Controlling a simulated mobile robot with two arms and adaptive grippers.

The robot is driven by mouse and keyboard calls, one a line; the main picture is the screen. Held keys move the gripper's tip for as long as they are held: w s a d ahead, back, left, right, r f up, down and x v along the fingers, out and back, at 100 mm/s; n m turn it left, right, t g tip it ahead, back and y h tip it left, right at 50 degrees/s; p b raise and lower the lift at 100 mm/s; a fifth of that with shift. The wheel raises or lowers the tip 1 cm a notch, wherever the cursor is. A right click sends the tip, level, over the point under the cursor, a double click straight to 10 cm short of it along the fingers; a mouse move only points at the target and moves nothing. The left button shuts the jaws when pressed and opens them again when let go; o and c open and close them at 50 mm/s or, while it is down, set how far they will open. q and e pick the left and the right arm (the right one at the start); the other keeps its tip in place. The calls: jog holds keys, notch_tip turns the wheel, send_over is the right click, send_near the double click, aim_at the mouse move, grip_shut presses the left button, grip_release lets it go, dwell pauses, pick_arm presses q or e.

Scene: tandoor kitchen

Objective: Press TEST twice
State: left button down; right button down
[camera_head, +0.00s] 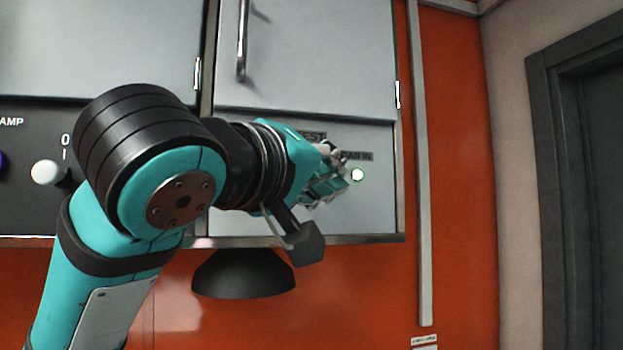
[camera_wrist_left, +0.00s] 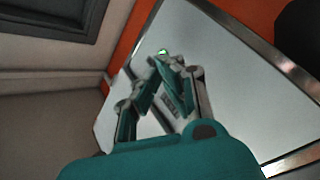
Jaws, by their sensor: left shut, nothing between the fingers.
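A label ending in "EST" (camera_head: 314,136) is on the light grey panel (camera_head: 380,215), partly hidden by my left gripper. A second label, partly covered and ending in "AN IN" (camera_head: 357,155), sits below and to its right. A lit green-white round lamp (camera_head: 358,174) is under that label; it also shows in the left wrist view (camera_wrist_left: 163,52). My left gripper (camera_head: 338,180) is shut and empty in front of the panel, just left of the lamp. Its fingertips (camera_wrist_left: 165,66) hide the area below the TEST label, so no button shows there. I cannot tell whether the fingertips touch the panel. My right gripper is not in view.
A cabinet door with a handle (camera_head: 242,40) is above the panel. A black panel with a white knob (camera_head: 46,172) is at left. A dark dome-shaped lamp (camera_head: 243,274) hangs below. A grey vertical conduit (camera_head: 420,200) and a dark doorway are at right.

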pick_arm(q)
jog(key=shift+s+d+b, duration=0.15)
jog(key=shift+s+d, duration=0.05)
jog(key=shift+s, duration=0.4)
jog(key=shift+s+d+b, duration=0.15)
jog(key=shift+s+d, duration=0.05)
jog(key=shift+s, duration=0.4)
